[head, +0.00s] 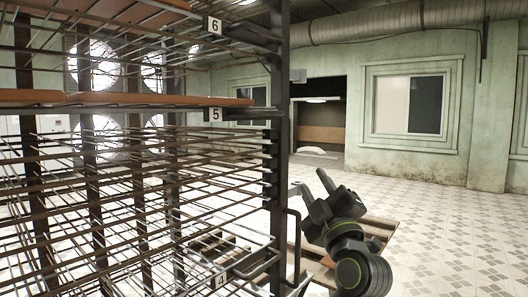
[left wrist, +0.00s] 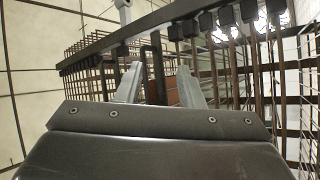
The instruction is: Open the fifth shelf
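A tall dark metal rack (head: 278,130) stands at the left of the head view, its tiers marked with number plates. The plate "5" (head: 215,114) sits at the front end of a tier with a brown curved board (head: 150,99). My left gripper (head: 298,190) is just right of the rack's front post, below the level of plate 5. In the left wrist view its two grey fingers (left wrist: 160,68) are apart, with a dark upright handle (left wrist: 155,60) seen between them. I cannot tell whether they touch it. My right gripper is not in view.
Plate "6" (head: 214,25) is above and plate "4" (head: 221,280) below. A dark looped handle (head: 295,250) stands out from the rack near plate 4. A wooden pallet (head: 376,228) lies behind my arm. The tiled floor (head: 450,225) to the right is clear.

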